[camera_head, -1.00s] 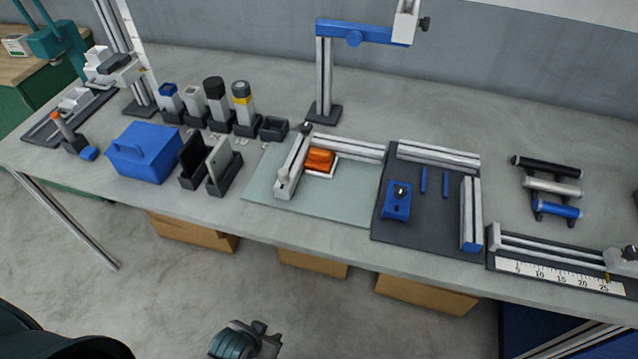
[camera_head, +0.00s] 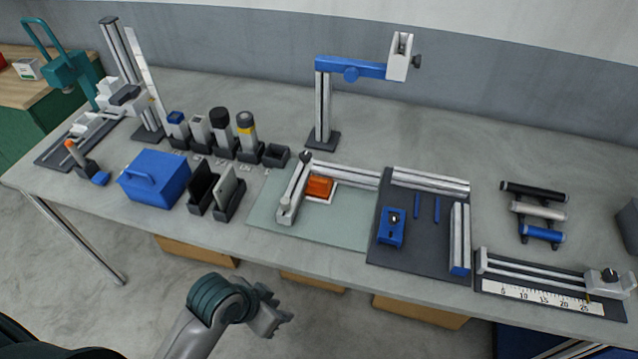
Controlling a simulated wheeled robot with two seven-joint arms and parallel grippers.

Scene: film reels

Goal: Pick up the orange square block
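The orange square block (camera_head: 319,187) lies on a small white-edged square on the pale green mat (camera_head: 341,228), near the middle of the workbench. A metal rail (camera_head: 295,188) stands close along its left side and another rail (camera_head: 346,174) runs behind it. My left gripper (camera_head: 279,314) is in front of the bench's front edge, well short of the block and apart from it. Its fingers are small and turned away, so I cannot tell whether they are open. My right gripper is not in view.
A blue box (camera_head: 155,180) and dark holders (camera_head: 215,192) stand left of the mat. A dark board (camera_head: 418,238) with a blue block (camera_head: 391,227) lies right of it. A blue-armed stand (camera_head: 322,105) rises behind. The front of the green mat is clear.

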